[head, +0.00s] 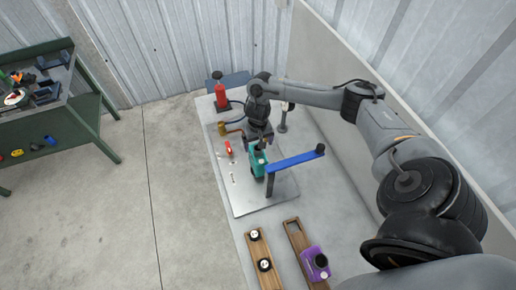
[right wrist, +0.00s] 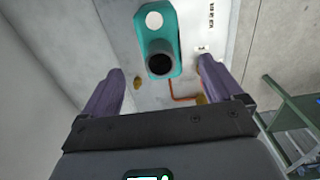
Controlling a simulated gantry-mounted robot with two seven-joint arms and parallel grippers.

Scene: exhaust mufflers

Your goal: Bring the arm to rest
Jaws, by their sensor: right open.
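My right arm reaches in from the right over the workbench. Its gripper (head: 260,142) is just above and behind a teal muffler (head: 258,162) on the grey metal plate (head: 247,205). In the right wrist view my gripper's two fingers (right wrist: 158,72) stand wide apart with nothing clasped between them. The teal muffler (right wrist: 174,21), with a dark round pipe end and a white disc, shows ahead of the gap; whether the fingers touch it is unclear. My left gripper is not in view.
A blue bar (head: 295,159) on a post stands right of the teal muffler. A red cylinder (head: 220,97) stands at the back left. Two wooden trays (head: 271,275) (head: 293,227) and a purple muffler (head: 314,264) are at the front. A green-framed table (head: 88,105) stands left across open floor.

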